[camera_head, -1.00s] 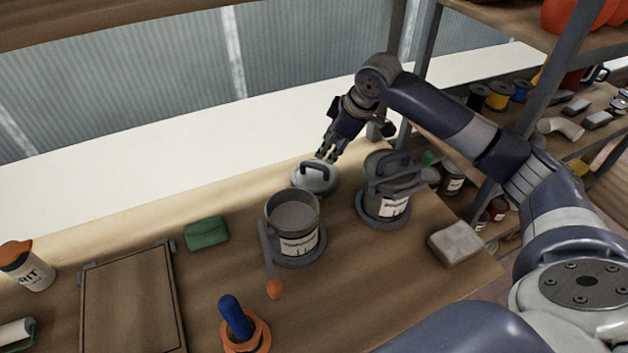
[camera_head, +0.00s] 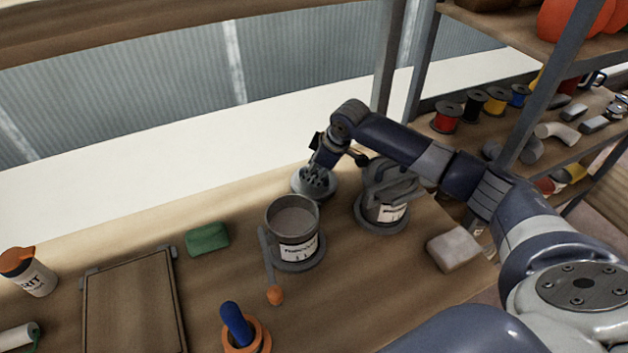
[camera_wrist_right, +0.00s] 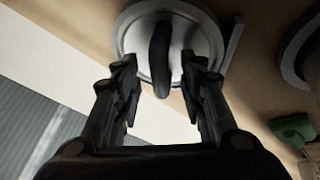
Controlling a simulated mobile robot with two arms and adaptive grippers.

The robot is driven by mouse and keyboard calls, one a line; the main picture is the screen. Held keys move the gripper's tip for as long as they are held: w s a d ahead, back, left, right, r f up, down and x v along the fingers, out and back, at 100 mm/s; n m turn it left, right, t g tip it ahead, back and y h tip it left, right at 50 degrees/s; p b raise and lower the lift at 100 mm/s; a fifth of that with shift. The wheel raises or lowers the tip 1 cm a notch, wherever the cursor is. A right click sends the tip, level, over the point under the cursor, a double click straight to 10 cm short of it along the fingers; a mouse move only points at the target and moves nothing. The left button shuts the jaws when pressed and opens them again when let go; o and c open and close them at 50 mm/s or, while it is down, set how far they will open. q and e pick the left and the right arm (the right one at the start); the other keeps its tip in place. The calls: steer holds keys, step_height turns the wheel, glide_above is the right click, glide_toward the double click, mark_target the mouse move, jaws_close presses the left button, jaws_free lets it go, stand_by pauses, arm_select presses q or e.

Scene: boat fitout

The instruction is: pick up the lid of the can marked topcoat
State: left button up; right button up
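A round grey lid (camera_head: 300,188) with a raised dark handle lies on the bench just behind an open grey can (camera_head: 294,240). The can's label is too small to read surely. In the right wrist view the lid (camera_wrist_right: 205,38) is at the top, with its handle (camera_wrist_right: 160,58) upright in the middle. My right gripper (camera_head: 318,182) is at the lid, pointing down. In the wrist view its two fingers (camera_wrist_right: 159,92) are open, one on each side of the handle, with gaps to it. My left gripper is not in view.
A second labelled can (camera_head: 384,208) with a handled top stands close right of my right gripper. A stirring stick (camera_head: 268,258), green block (camera_head: 207,238), grey block (camera_head: 454,249) and wooden tray (camera_head: 128,300) lie on the bench. A shelf post (camera_head: 388,75) rises behind.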

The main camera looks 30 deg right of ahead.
steer(key=shift+c, duration=0.3)
jaws_close()
steer(key=shift+r, duration=0.1)
